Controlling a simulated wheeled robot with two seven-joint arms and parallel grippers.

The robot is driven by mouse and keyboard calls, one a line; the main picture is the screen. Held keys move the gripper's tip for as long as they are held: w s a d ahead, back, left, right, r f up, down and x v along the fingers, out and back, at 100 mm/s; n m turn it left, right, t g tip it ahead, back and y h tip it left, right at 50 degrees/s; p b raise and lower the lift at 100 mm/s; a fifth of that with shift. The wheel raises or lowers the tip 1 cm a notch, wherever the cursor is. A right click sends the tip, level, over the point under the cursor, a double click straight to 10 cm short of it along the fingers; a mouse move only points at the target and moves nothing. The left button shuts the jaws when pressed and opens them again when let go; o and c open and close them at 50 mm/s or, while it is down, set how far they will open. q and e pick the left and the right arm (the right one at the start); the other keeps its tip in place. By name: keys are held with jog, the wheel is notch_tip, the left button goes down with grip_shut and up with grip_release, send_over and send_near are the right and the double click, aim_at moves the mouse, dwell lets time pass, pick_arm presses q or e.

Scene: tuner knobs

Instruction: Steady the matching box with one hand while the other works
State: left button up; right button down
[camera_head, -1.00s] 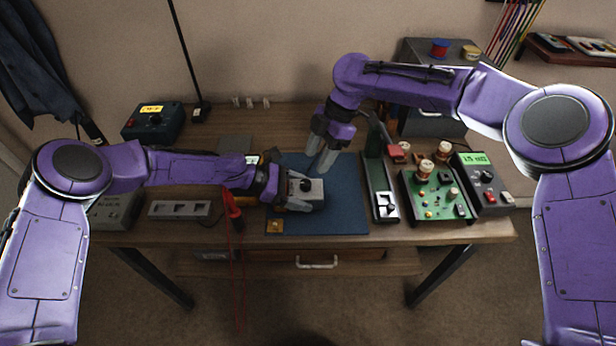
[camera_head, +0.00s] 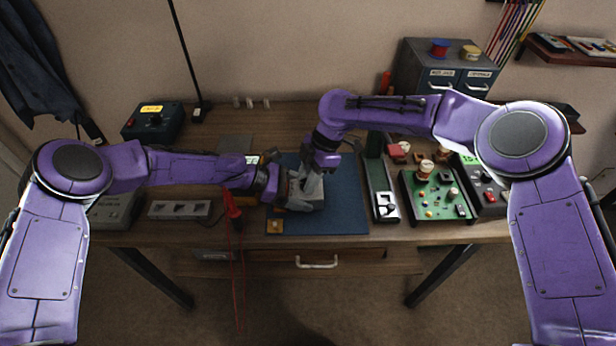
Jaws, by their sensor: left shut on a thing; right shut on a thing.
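The matching box (camera_head: 296,206) is a small light-grey box on the blue mat (camera_head: 343,218). My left gripper (camera_head: 286,192) reaches in from the left and is shut on the box at its left side. My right gripper (camera_head: 307,188) points down from above and is shut on the dark knob on top of the box. The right fingers hide the knob and much of the box's top.
A narrow device with a dark upright panel (camera_head: 382,186) stands right of the mat, beside a green circuit board (camera_head: 437,192) and a meter (camera_head: 488,197). Red leads (camera_head: 233,212) hang over the front edge. The mat's right part is clear.

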jog(key=m, duration=0.2)
jog(key=m+t, duration=0.1)
jog(key=m, duration=0.1)
jog(key=shift+s+t, duration=0.15)
jog(key=shift+t, duration=0.15)
jog(key=shift+m+t, duration=0.7)
jog(key=shift+m, duration=1)
jog(key=shift+r, duration=0.1)
jog(key=c, duration=0.9)
grip_release()
jog(key=shift+o, duration=0.2)
jog(key=v, duration=1.2)
jog(key=shift+d, duration=0.15)
jog(key=shift+o, duration=0.3)
jog(key=shift+s, duration=0.1)
